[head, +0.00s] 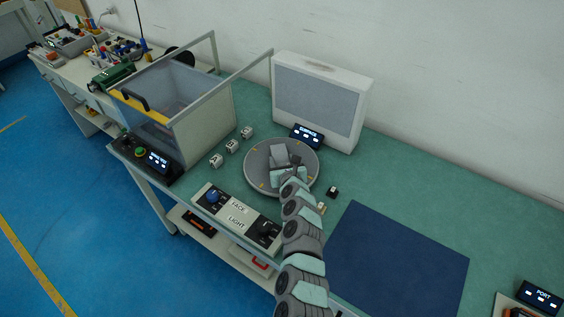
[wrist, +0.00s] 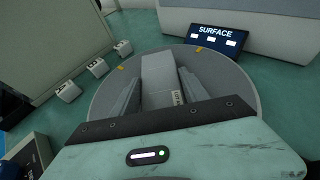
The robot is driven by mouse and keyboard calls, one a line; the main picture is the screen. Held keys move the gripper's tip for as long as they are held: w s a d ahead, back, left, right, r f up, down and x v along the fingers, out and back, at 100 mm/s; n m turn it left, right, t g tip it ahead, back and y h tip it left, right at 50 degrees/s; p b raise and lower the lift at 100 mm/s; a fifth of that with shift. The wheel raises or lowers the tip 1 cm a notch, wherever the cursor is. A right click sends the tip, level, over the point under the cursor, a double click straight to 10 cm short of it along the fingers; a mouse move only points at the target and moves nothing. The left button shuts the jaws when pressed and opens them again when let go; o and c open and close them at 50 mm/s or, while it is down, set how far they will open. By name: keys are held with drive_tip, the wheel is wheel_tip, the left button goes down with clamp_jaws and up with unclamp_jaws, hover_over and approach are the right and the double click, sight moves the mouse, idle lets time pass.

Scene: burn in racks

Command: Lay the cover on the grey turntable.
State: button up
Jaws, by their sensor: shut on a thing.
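The grey turntable (head: 262,181) is a round disc with yellow marks on the green bench; it also fills the middle of the wrist view (wrist: 105,97). My gripper (head: 284,165) is over the turntable. Its two fingers (wrist: 160,88) are shut on the cover (wrist: 158,66), a light grey block with a small printed label. The cover also shows in the head view (head: 279,154), above the turntable's middle. Whether its underside touches the disc cannot be told. My gripper hides its near end.
A lit SURFACE display (head: 307,136) and a white framed panel (head: 318,97) stand behind the turntable. Several small white blocks (head: 232,146) lie to its left, beside a clear-walled box (head: 208,122). A FACE/LIGHT control box (head: 238,215) is in front. A blue mat (head: 398,260) lies right.

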drive_tip(key=shift+f, duration=0.2)
drive_tip(key=o, duration=1.5)
